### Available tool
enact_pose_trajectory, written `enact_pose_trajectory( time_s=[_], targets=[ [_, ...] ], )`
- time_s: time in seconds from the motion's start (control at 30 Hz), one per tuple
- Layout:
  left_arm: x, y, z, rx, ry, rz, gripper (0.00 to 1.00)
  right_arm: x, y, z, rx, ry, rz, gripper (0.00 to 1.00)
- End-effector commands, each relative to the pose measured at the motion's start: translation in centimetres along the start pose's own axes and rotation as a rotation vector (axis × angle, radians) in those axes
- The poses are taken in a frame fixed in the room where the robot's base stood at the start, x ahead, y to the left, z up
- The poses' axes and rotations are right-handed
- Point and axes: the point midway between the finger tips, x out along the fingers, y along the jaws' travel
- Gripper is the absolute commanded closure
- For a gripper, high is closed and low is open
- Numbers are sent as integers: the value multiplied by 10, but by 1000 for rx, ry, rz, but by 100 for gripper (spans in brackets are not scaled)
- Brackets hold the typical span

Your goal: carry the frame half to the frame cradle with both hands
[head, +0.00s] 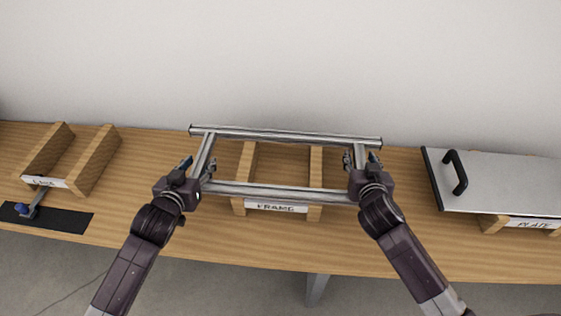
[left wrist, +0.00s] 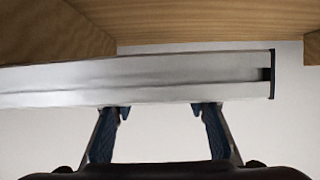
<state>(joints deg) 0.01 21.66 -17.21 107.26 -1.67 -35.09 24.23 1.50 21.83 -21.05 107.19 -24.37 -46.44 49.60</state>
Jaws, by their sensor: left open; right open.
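The frame half (head: 285,136) is a silver metal rectangle of bars, with its long bars running left to right. It lies across the wooden frame cradle (head: 246,165), which has a "FRAME" label on its front. My left gripper (head: 198,164) is open, with its fingers on either side of the left short bar. My right gripper (head: 361,160) is open in the same way at the right short bar. In the left wrist view, a silver bar (left wrist: 150,80) with a dark end cap crosses just beyond my spread fingertips (left wrist: 160,110). Whether any finger touches it I cannot tell.
A wooden cradle (head: 100,155) and a dark mat (head: 60,220) with a blue-knobbed tool (head: 22,208) are at the left. A grey plate (head: 500,180) with a black handle sits over a "PLATE" cradle at the right. A wall rises behind the table.

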Motion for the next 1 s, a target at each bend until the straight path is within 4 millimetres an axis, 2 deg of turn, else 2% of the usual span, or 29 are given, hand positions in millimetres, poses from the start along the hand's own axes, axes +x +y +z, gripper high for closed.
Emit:
enact_pose_trajectory(
  time_s=[0.3, 0.67, 1.0],
  targets=[
    [1, 0, 0, 0, 0, 0, 59, 1, 0, 0, 0, 0, 0, 59],
    [1, 0, 0, -1, 0, 0, 99, 1, 0, 0, 0, 0, 1, 99],
    [1, 0, 0, 0, 0, -1, 100, 1, 1, 0, 0, 0, 1, 100]
  ],
)
